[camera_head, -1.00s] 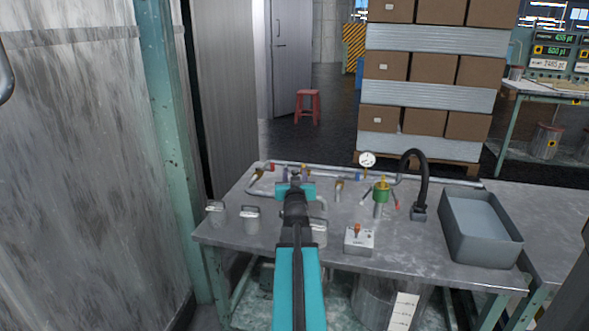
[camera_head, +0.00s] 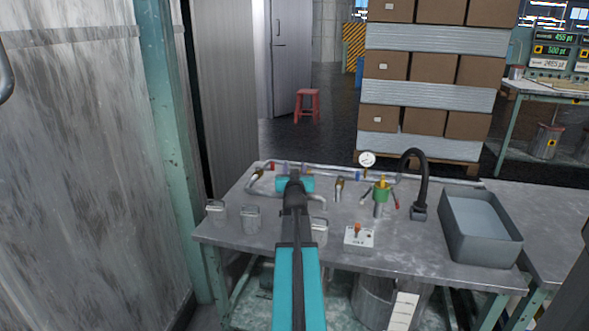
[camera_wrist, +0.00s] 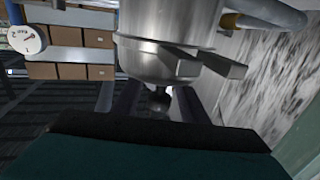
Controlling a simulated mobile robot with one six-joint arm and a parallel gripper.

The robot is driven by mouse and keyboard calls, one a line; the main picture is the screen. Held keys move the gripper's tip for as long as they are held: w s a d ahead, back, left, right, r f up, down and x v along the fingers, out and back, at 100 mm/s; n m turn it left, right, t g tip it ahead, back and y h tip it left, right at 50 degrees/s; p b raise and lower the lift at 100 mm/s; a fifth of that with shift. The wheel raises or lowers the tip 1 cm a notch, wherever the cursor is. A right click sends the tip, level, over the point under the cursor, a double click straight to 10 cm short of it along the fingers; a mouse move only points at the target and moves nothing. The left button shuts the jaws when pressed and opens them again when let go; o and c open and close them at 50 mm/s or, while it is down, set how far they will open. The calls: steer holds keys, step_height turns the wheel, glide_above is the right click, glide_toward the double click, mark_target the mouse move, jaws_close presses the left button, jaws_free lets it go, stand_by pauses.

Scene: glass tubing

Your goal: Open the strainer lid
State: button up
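A grey metal cylindrical housing (camera_wrist: 160,60), which looks like the strainer, fills the upper middle of the wrist view. It has a wider lower rim and flat lugs on its right side. A small dark ball-shaped knob (camera_wrist: 159,103) hangs just below it. My gripper (camera_wrist: 156,98) has one dark finger on each side of the knob, with visible gaps, so it looks open around it. I cannot tell whether a finger touches the housing. In the camera_head view, my arm hides the fingers and most of the strainer.
A steel bench (camera_head: 290,250) carries pipes along its back, a round gauge (camera_head: 367,159), a green valve fitting (camera_head: 381,192), a black hose (camera_head: 423,180), a switch box (camera_head: 359,237) and a grey tray (camera_head: 480,250).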

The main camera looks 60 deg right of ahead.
jaws_close()
steer(key=shift+s+d+r+p, duration=0.15)
steer(key=shift+d+p, duration=0.1)
steer(key=shift+p, duration=0.3)
